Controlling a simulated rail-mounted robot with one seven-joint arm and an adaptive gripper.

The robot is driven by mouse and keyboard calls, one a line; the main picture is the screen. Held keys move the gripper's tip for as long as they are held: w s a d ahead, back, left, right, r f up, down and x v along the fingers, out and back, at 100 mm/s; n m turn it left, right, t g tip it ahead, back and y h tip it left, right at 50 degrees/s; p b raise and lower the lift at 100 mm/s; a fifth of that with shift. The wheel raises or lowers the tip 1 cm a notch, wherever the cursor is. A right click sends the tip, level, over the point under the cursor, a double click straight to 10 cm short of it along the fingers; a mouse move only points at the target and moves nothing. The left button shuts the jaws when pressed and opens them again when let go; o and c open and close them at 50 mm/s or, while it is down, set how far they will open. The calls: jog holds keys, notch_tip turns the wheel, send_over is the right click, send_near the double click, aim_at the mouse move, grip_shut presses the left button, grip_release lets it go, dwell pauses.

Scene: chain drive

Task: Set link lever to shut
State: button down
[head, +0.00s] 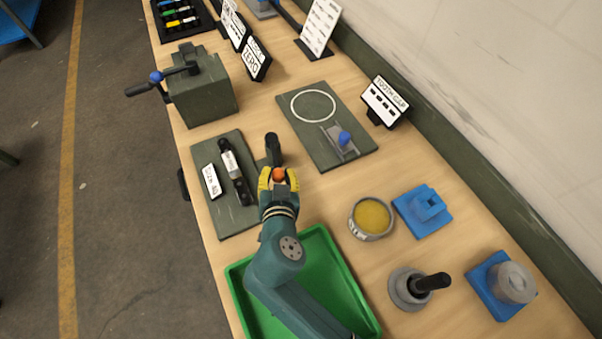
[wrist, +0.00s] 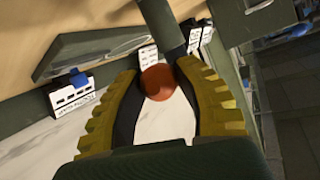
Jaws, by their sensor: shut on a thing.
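An orange-red ball knob (head: 279,174) sits between the yellow ribbed fingers of my gripper (head: 277,178). My gripper is shut on it. In the wrist view, the knob (wrist: 158,82) shows between the curved fingertips, with a dark grey-green post (wrist: 162,25) just beyond it. In the head view, a dark upright post (head: 272,149) stands just past the fingertips. I take the knob to be the link lever's; the rest of the lever is hidden by my gripper. A green board (head: 232,215) with a black and silver link piece (head: 235,175) lies just left.
A green tray (head: 318,236) lies under my forearm. A green plate (head: 310,140) with a white ring and a blue knob is at the upper right. A green box with a crank (head: 203,95) stands at the back left. A yellow-filled tin (head: 371,217) stands to the right.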

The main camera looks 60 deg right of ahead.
jog(key=shift+r, duration=0.1)
jog(key=c, duration=0.7)
grip_release()
jog(key=shift+a, duration=0.1)
jog(key=shift+o, duration=0.2)
jog(key=shift+a, duration=0.1)
jog(key=v, duration=1.1)
jog(key=shift+s+a+r, duration=0.15)
jog(key=shift+a+r, duration=0.05)
jog(key=shift+a, duration=0.15)
jog(key=shift+c, duration=0.3)
